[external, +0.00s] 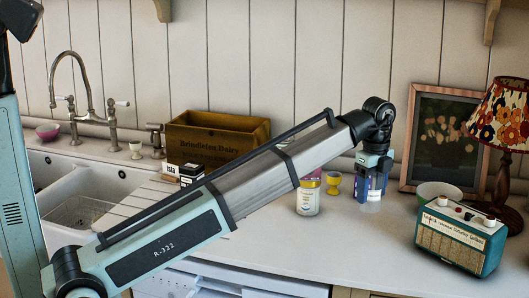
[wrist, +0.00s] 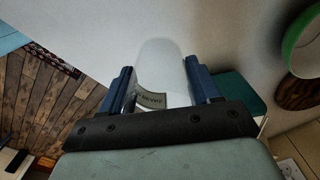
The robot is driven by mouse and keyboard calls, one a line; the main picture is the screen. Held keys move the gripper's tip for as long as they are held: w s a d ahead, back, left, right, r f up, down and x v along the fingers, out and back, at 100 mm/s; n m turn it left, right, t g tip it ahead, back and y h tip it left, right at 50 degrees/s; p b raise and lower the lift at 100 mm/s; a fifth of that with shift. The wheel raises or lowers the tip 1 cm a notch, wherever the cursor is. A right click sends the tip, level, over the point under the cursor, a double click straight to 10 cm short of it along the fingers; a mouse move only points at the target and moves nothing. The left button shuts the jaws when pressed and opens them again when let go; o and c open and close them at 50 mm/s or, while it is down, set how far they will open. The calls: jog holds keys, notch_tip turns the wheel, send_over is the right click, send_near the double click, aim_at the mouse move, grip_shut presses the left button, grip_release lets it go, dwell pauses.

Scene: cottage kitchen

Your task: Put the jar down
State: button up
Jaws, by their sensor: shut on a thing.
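My gripper (external: 372,187) points down over the counter, right of the yellow cup. It is shut on a pale, see-through jar (wrist: 165,68) with a small grey label. In the wrist view the jar stands between the two blue fingers of my gripper (wrist: 160,85). In the external view the fingers mostly hide the jar. Its lower end shows close to the counter (external: 345,240); I cannot tell whether it touches.
A yellow-lidded white jar (external: 308,197) and a yellow cup (external: 333,183) stand left of my gripper. A green-rimmed bowl (external: 438,191), a teal radio (external: 462,237) and a lamp (external: 503,120) stand right. A framed picture (external: 440,138) leans behind. The front counter is clear.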

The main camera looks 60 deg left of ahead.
jog(key=shift+w+a+m, duration=1)
jog(key=shift+w+a, duration=1.15)
jog(key=shift+a, duration=0.9)
jog(key=shift+f, duration=4.7)
jog(key=shift+f, duration=0.15)
jog(key=o, duration=1.1)
notch_tip(320, 180, up, 12)
jog(key=shift+r, duration=0.15)
